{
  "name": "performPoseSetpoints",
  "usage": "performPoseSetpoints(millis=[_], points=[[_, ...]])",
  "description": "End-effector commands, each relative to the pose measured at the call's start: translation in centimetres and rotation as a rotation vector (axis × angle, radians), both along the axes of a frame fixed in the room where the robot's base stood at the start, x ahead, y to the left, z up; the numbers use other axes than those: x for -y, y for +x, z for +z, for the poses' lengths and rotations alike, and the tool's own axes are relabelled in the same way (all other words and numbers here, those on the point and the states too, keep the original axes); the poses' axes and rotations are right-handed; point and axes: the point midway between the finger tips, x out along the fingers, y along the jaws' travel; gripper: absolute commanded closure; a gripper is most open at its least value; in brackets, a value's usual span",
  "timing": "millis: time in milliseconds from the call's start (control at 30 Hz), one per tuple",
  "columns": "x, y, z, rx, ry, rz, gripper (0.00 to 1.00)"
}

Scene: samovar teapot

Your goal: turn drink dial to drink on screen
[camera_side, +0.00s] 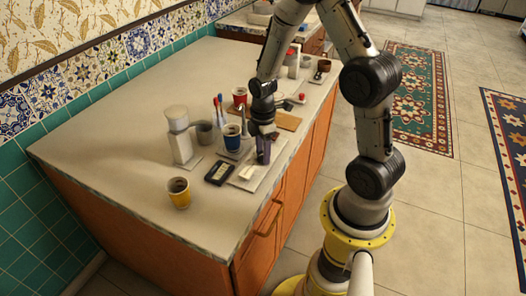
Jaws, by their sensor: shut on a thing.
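My gripper (262,134) points down over a pale board (246,184) near the counter's front edge. It is shut at the top of a small dark purple-grey upright piece (263,152). The fingertips and what lies between them are too small to make out, and I cannot tell a dial's mark or setting. A small black device with a pale panel (219,173), perhaps the screen, lies flat left of the board. Its writing is not readable.
A blue cup (232,137) stands close left of my gripper, with a grey-white dispenser (179,140) farther left. A red cup (240,97) and wooden board (287,121) are behind. The counter's left part is clear.

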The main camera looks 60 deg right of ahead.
Motion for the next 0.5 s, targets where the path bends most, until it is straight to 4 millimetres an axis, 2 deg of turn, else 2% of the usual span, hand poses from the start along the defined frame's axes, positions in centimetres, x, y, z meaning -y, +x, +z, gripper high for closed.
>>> performPoseSetpoints(millis=[500], points=[[0.07, 0.04, 0.09, 0.002, 0.0, -0.491, 1.0]])
